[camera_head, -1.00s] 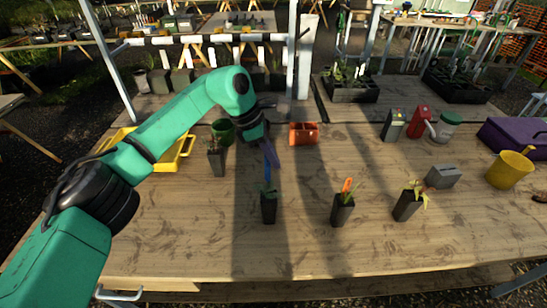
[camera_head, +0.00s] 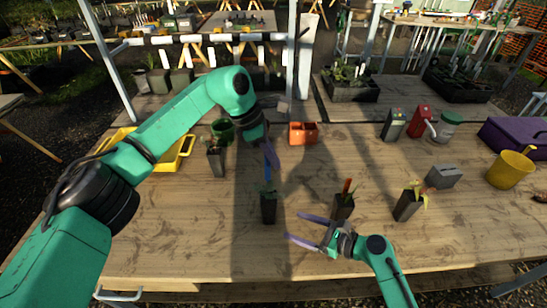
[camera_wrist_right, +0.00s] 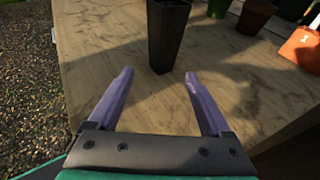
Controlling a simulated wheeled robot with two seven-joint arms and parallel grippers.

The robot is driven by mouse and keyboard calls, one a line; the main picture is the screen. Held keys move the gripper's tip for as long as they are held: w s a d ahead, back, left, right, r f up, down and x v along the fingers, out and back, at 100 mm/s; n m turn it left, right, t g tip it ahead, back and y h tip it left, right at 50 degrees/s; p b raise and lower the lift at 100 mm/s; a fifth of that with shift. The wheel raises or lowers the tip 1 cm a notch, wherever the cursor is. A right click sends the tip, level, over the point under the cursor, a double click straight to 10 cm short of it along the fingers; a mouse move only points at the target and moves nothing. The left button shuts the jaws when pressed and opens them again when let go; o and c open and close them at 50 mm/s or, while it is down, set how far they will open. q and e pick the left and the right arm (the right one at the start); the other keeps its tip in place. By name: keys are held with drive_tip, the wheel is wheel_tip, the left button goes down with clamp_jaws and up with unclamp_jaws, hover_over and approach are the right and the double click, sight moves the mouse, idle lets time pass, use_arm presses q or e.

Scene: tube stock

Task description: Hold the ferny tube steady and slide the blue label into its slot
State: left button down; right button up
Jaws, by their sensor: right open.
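The ferny tube (camera_head: 268,209) is a dark, square, tapered pot with a green plant, upright on the table. The blue label (camera_head: 267,172) stands vertically just above its plant; whether its lower end touches the tube I cannot tell. My left gripper (camera_head: 271,157) is above the tube with its purple fingers at the label's top, apparently shut on it. My right gripper (camera_head: 294,227) is open and empty, low over the table to the tube's near right. In the right wrist view the tube (camera_wrist_right: 166,38) stands ahead of the open fingertips, roughly between them, not gripped.
A tube with an orange-red label (camera_head: 343,207) stands close behind my right gripper. A yellow-leaved tube (camera_head: 407,206) and a grey block (camera_head: 443,177) are further right. Another planted tube (camera_head: 217,161), a green pot (camera_head: 222,130) and an orange bin (camera_head: 303,134) are behind. The front-left tabletop is clear.

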sight(272, 215)
drive_tip(key=shift+w, duration=0.35)
use_arm(q)
drive_tip(key=shift+s, duration=0.1)
use_arm(e)
drive_tip(key=x, duration=0.9)
drive_tip(key=shift+w+a+f, duration=0.1)
drive_tip(key=shift+w+a, duration=0.05)
drive_tip(key=shift+a, duration=0.1)
drive_tip(key=c, duration=0.7)
drive_tip(key=shift+o, duration=0.2)
use_arm(q)
drive_tip(key=shift+f, duration=1.45)
